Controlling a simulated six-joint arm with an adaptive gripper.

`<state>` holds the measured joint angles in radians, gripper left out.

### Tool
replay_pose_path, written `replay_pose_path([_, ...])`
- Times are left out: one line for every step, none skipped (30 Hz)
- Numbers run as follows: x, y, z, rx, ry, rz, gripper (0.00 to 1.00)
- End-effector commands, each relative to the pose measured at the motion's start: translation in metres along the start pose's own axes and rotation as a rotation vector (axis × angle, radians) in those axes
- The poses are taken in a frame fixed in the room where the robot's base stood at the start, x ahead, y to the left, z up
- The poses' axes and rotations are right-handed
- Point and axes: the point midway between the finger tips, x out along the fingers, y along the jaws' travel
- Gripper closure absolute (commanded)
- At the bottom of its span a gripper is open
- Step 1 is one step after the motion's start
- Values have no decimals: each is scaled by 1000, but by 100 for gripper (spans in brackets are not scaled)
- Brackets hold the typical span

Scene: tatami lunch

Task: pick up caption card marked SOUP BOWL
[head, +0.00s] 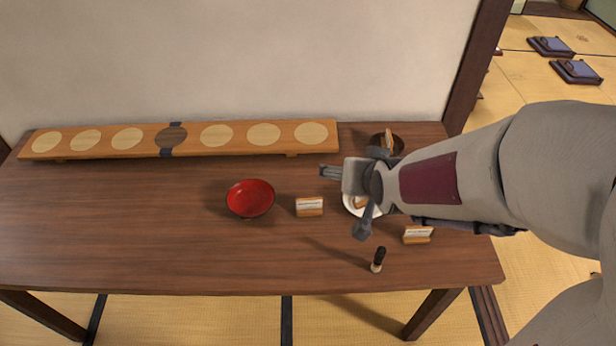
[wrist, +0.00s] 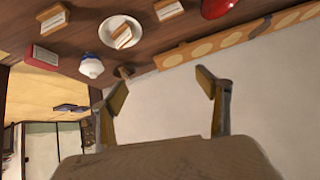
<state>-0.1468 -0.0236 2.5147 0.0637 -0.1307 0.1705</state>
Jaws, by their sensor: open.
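Several small wooden caption cards with white faces stand on the table; their lettering is too small to read, so I cannot tell which is marked SOUP BOWL. One card (head: 309,208) stands just right of the red bowl (head: 250,198). Another card (head: 417,235) stands at the right, below my arm. A card (wrist: 122,37) lies on the white plate (wrist: 105,35), which my arm partly covers in the head view. My gripper (head: 353,163) is open and empty, above the table near the plate. In the wrist view its fingers (wrist: 162,83) are wide apart against the bare wall.
A long board (head: 95,147) with round pale spots and one dark spot runs along the back wall. A dark dish (head: 397,145) sits at the back right. A black-topped small object (head: 377,260) stands near the front. The table's left part is clear.

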Motion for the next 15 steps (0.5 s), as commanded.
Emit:
replay_pose_path([10,-2,2,3,4,-3,24])
replay_pose_path([14,-3,3,6,10,-5,24])
replay_pose_path([21,-4,3,10,18,-7,24])
replay_pose_path([25,-6,3,13,25,-10,24])
replay_pose_path([30,-7,4,16,31,-12,24])
replay_pose_path([36,-8,4,20,39,-15,24])
replay_pose_path([40,-9,5,22,45,-17,24])
replay_pose_path([45,-10,6,25,51,-19,24])
replay_pose_path([51,-11,6,28,60,-21,24])
replay_pose_path([55,-12,7,30,66,-23,24])
replay_pose_path([59,-13,8,33,73,-26,24])
replay_pose_path([65,-15,10,37,81,-28,24])
replay_pose_path([69,-16,11,39,87,-31,24])
replay_pose_path([73,-17,12,41,93,-33,24])
replay_pose_path([78,-18,14,43,101,-35,24])
